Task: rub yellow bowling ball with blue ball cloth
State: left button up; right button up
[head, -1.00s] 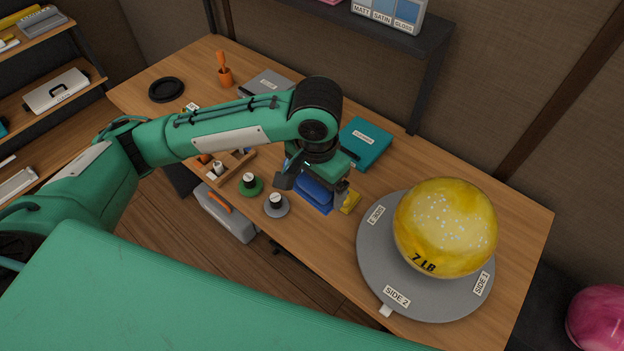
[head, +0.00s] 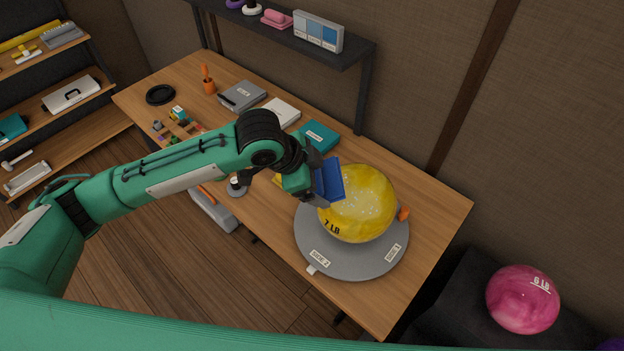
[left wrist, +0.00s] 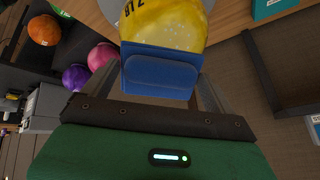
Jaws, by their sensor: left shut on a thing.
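The yellow bowling ball (head: 362,208), marked 7 LB, sits on a round grey turntable (head: 345,265) with side labels. My left gripper (head: 318,186) is shut on the blue ball cloth (head: 329,179), at the ball's upper left side. In the left wrist view the blue cloth (left wrist: 160,73) sits between the fingers and overlaps the lower part of the yellow ball (left wrist: 165,25); I cannot tell whether they touch. Pale specks show on the ball's upper face. My right gripper is not in view.
A teal box (head: 318,136), a white box (head: 281,112) and a grey box (head: 242,96) lie along the table's back. An orange item (head: 403,214) is beside the ball. A shelf (head: 290,37) overhangs the back. A pink ball (head: 522,298) rests at the lower right.

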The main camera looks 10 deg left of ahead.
pick_arm(q)
jog(key=shift+d+f+b, duration=0.1)
jog(key=shift+f+b, duration=0.15)
jog(key=shift+b, duration=0.05)
jog(key=shift+d+f+b, duration=0.15)
jog(key=shift+f+b, duration=0.15)
jog(key=b+x, duration=0.4)
jog(key=shift+w+d+f, duration=0.2)
jog(key=shift+f, duration=0.1)
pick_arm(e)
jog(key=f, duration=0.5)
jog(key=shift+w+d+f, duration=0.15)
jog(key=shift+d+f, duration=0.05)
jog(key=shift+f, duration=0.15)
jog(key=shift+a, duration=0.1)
pick_arm(q)
jog(key=shift+w+d+f, duration=0.1)
jog(key=shift+d+f, duration=0.05)
jog(key=shift+f, duration=0.1)
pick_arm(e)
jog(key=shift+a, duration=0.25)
pick_arm(q)
jog(key=shift+w+d+f+b, duration=0.15)
jog(key=shift+d+f+b, duration=0.25)
jog(key=shift+f, duration=0.15)
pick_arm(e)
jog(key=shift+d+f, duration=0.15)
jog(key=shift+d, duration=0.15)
pick_arm(q)
jog(key=shift+a, duration=0.1)
